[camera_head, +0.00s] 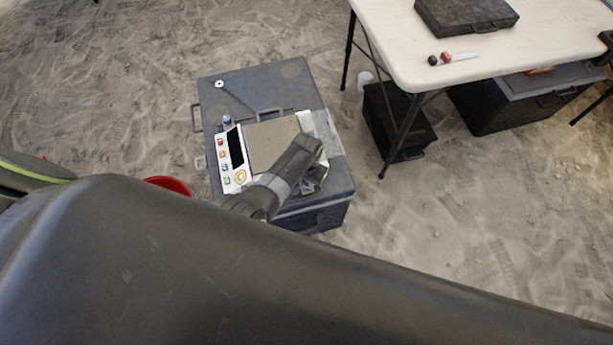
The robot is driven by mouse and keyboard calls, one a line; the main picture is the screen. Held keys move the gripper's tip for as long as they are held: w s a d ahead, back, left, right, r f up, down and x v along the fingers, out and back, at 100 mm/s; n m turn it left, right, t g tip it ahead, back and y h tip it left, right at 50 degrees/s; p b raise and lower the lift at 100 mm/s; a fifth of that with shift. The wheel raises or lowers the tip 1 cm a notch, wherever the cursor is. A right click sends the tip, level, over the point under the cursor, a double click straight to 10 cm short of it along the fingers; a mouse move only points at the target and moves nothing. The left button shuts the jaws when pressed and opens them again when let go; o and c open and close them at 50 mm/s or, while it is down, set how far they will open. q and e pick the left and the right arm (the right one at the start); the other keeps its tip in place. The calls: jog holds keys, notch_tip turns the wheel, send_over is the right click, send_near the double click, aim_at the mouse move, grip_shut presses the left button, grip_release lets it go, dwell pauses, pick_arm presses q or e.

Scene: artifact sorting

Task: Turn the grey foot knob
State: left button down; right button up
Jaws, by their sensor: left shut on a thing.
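A white scale (306,122) with a beige square plate (268,141) sits on top of a grey-blue case. Its panel with a black display (236,147) and several coloured buttons is on the left side. My left gripper (315,186) is at the scale's near right corner, pointing down, and is shut on the grey foot knob there. The knob itself is hidden by the gripper and wrist, so its angle cannot be told. My right gripper is not in view.
The grey-blue case (285,75) stands on sandy ground. A red round container (168,184) shows partly behind my arm. A white table (400,50) with a dark case (466,12) stands at the upper right, black boxes (397,120) below it. Open sand lies right of the case.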

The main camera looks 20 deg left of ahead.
pick_arm(q)
jog(key=m+p, duration=0.1)
jog(key=m, duration=0.2)
jog(key=shift+r+m, duration=0.1)
jog(key=shift+m, duration=0.3)
jog(key=m+p, duration=0.1)
jog(key=m, duration=0.3)
jog(key=shift+w+m+p, duration=0.1)
jog(key=shift+m+p, duration=0.2)
jog(key=c, duration=1.3)
grip_release()
jog(key=shift+o, duration=0.2)
